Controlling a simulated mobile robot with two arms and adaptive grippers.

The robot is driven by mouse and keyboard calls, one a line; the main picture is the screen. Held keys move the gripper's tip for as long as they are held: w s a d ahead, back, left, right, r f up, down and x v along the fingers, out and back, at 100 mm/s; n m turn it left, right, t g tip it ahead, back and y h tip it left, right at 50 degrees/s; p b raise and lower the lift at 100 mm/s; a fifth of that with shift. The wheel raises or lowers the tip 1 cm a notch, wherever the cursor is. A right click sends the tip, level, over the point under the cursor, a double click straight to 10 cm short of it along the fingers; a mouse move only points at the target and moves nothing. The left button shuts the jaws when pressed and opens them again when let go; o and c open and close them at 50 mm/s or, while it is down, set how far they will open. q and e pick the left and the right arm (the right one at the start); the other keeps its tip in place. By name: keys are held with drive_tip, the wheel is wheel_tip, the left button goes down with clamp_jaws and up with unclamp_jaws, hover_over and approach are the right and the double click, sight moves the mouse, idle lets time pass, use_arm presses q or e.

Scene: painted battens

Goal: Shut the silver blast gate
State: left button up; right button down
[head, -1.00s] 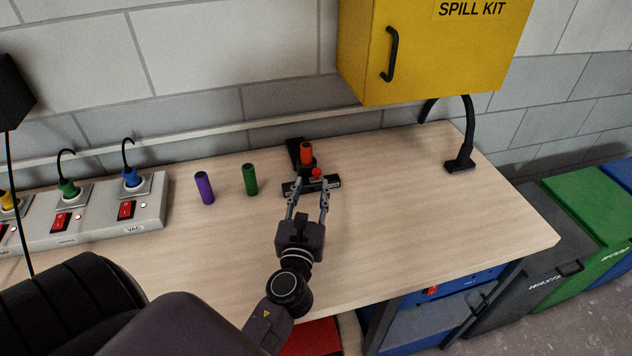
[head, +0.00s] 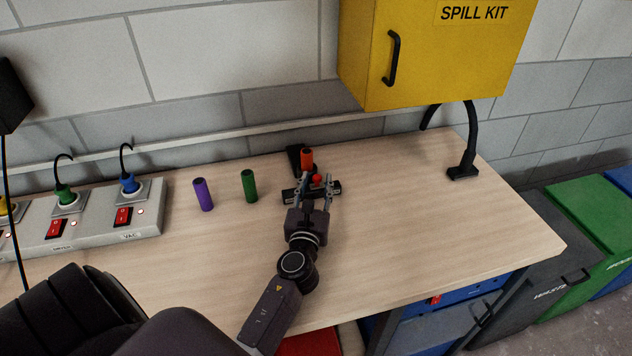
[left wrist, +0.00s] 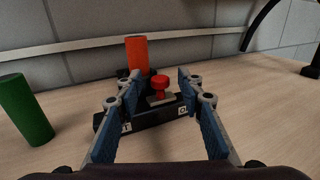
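I see no part that I can clearly make out as a silver blast gate. A black fixture (head: 334,187) with white end labels lies on the bench, with a red knob (left wrist: 159,82) on a small block at its middle. An orange upright cylinder (head: 307,158) stands just behind the knob. My left gripper (head: 317,181) is open, its fingers spread to either side of the knob. In the left wrist view the blue-padded fingers show a gap on both sides of the knob, and nothing is held. My right gripper is not in view.
A purple cylinder (head: 203,194) and a green cylinder (head: 249,186) stand left of the fixture. A power strip (head: 90,232) with red switches lies further left. A yellow spill kit cabinet (head: 440,50) hangs above. The right of the bench (head: 430,215) is mostly clear.

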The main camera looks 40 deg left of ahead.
use_arm(q)
drive_tip(key=shift+c, duration=0.4)
clamp_jaws()
drive_tip(key=s+a+p, duration=0.1)
drive_tip(key=s+a, duration=0.2)
drive_tip(key=s, duration=0.1)
drive_tip(key=shift+a+f, duration=0.1)
drive_tip(key=shift+a, duration=0.25)
drive_tip(key=shift+d, duration=0.1)
drive_tip(key=shift+o, duration=0.4)
unclamp_jaws()
drive_tip(key=shift+s, duration=0.1)
